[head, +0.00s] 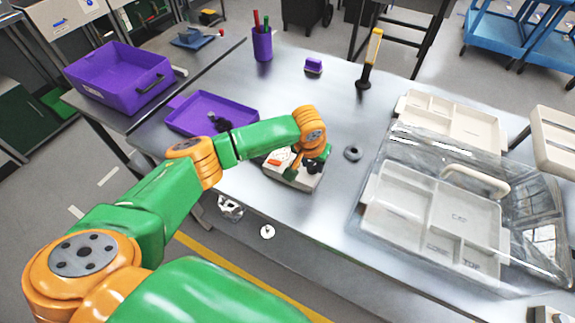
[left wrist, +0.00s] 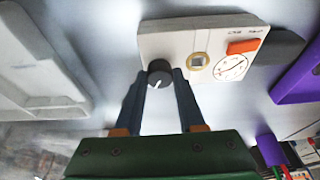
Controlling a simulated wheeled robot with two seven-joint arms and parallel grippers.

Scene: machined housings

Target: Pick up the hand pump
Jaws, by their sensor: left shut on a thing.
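My left gripper (head: 296,170) is shut on the dark round knob (left wrist: 160,73) of a white box (left wrist: 210,28). The box has an orange button, a brass port and a round dial on its face. In the head view the white box (head: 304,181) sits on the metal table, partly hidden by my wrist. I cannot tell for sure which thing is the hand pump. A yellow and black upright tool (head: 374,48) stands at the back of the table, and a small black thing (head: 219,123) lies in the purple tray. My left gripper is apart from both.
The purple tray (head: 186,127) lies left of the box. A purple bin (head: 90,85) stands further left, and a purple pen cup (head: 262,46) at the back. A clear-lidded case (head: 408,162) with pale compartment trays fills the right. A dark ring (head: 352,153) lies between.

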